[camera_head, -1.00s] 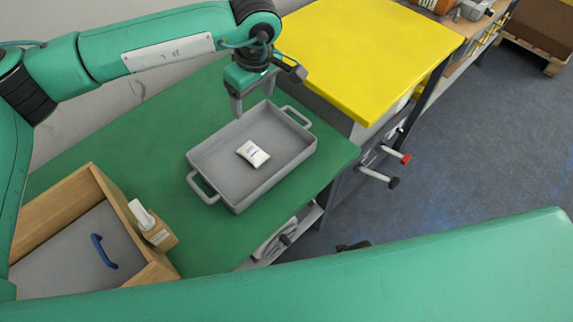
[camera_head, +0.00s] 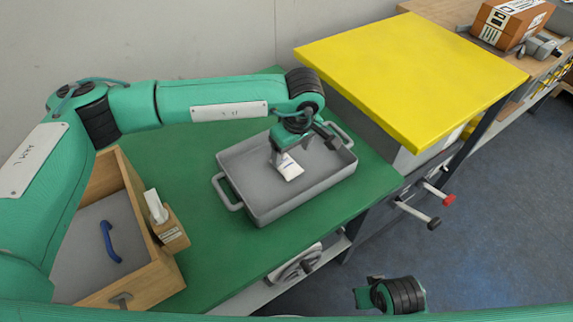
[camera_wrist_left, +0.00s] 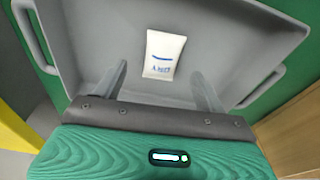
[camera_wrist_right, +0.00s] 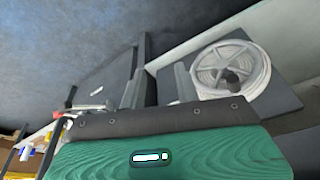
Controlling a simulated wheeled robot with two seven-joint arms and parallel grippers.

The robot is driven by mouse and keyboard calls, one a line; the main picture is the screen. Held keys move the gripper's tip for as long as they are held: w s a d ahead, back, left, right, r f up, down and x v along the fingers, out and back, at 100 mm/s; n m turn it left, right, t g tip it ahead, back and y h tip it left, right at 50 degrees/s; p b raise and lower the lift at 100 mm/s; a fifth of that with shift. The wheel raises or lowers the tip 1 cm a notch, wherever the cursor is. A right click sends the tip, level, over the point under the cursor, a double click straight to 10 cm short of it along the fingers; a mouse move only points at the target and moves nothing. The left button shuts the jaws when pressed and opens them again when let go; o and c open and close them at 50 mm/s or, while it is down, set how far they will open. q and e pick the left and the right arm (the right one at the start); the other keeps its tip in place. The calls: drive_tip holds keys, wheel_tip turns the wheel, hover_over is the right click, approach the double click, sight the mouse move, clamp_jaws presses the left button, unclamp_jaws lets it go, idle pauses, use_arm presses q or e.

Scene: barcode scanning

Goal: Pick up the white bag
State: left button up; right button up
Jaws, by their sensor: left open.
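The small white bag (camera_head: 291,171) with blue print lies on the floor of the grey tray (camera_head: 300,205). My left gripper (camera_head: 283,164) is down inside the tray, pointing at the bag and partly covering it in the head view. In the left wrist view the bag (camera_wrist_left: 163,54) shows between and just beyond the open fingers (camera_wrist_left: 158,74), with nothing held. I cannot tell whether a finger touches it. My right gripper (camera_wrist_right: 161,66) has its fingers apart and empty, away from the tray, near the lower edge of the head view.
The tray's walls and handles surround the bag on the green table (camera_head: 235,260). A yellow-topped surface (camera_head: 410,75) is behind right. A hose reel (camera_wrist_right: 230,70) is below.

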sight(287, 163)
use_arm(q)
drive_tip(key=f, duration=0.3)
drive_tip(key=w+a+f, duration=0.1)
drive_tip(key=f, duration=0.1)
drive_tip(key=shift+a+f, duration=0.1)
drive_tip(key=shift+f, duration=0.2)
drive_tip(key=c, duration=1.1)
